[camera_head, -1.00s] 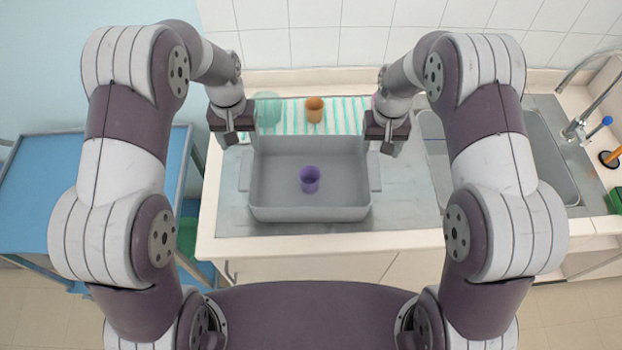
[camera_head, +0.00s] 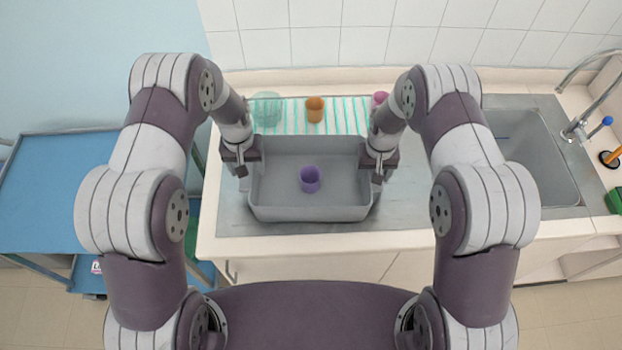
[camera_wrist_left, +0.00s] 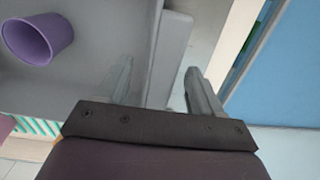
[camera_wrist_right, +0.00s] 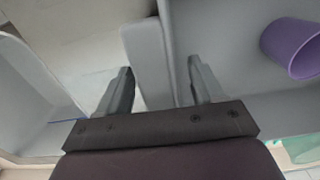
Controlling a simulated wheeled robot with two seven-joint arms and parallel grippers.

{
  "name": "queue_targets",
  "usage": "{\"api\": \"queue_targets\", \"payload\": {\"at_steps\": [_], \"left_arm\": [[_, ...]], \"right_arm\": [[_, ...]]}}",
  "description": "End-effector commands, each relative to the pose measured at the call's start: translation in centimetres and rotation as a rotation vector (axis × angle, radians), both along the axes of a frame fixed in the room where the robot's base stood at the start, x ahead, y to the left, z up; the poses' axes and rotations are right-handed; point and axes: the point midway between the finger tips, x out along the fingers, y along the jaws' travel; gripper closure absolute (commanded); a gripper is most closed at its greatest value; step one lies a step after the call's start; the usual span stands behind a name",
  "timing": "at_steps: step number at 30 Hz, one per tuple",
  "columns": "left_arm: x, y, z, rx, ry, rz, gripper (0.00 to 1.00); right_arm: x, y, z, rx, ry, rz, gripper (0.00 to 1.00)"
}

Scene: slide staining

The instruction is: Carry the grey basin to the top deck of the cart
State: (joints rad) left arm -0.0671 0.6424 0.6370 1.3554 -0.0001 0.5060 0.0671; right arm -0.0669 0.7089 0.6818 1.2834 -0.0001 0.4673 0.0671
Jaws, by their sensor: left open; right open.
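The grey basin (camera_head: 310,213) stands on the counter with a purple cup (camera_head: 310,179) inside it. My left gripper (camera_head: 242,172) is at the basin's left side. In the left wrist view its open fingers (camera_wrist_left: 160,85) stand on either side of the basin's side wall and handle (camera_wrist_left: 172,50). My right gripper (camera_head: 378,172) is at the right side. In the right wrist view its open fingers (camera_wrist_right: 157,88) straddle the other handle (camera_wrist_right: 147,60). The blue top deck of the cart (camera_head: 60,190) is at the left, apart from the counter.
Behind the basin lie a striped mat (camera_head: 345,115), an orange cup (camera_head: 315,109), a greenish clear container (camera_head: 266,108) and a pink cup (camera_head: 380,98). A sink (camera_head: 540,150) with a tap (camera_head: 578,128) is at the right. The cart's visible deck is bare.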

Motion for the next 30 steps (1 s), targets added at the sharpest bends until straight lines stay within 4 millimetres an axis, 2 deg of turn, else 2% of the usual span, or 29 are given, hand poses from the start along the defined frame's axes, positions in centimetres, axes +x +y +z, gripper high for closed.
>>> {"api": "queue_targets", "payload": {"at_steps": [1, 6, 7, 16, 25, 30], "left_arm": [[0.0, 0.0, 0.0, 0.0, 0.0, 0.0, 0.41], [0.0, 0.0, 0.0, 0.0, 0.0, 0.0, 0.96], [0.0, 0.0, 0.0, 0.0, 0.001, 0.0, 1.0], [0.0, 0.0, 0.5, 0.0, 0.0, 0.0, 1.0], [0.0, -0.1, 4.8, 0.0, 0.0, 0.0, 1.0], [0.0, -0.1, 5.2, 0.0, 0.0, 0.0, 1.0]], "right_arm": [[0.0, 0.0, 0.0, 0.0, 0.0, 0.0, 0.39], [0.0, 0.0, 0.0, 0.0, 0.0, 0.0, 0.95], [0.0, 0.0, 0.0, 0.0, 0.0, 0.0, 1.0], [0.0, 0.0, 0.5, 0.0, -0.001, 0.0, 1.0], [0.1, 0.1, 4.9, 0.0, -0.001, 0.0, 1.0], [0.0, 0.1, 5.3, 0.0, -0.001, 0.001, 1.0]]}}
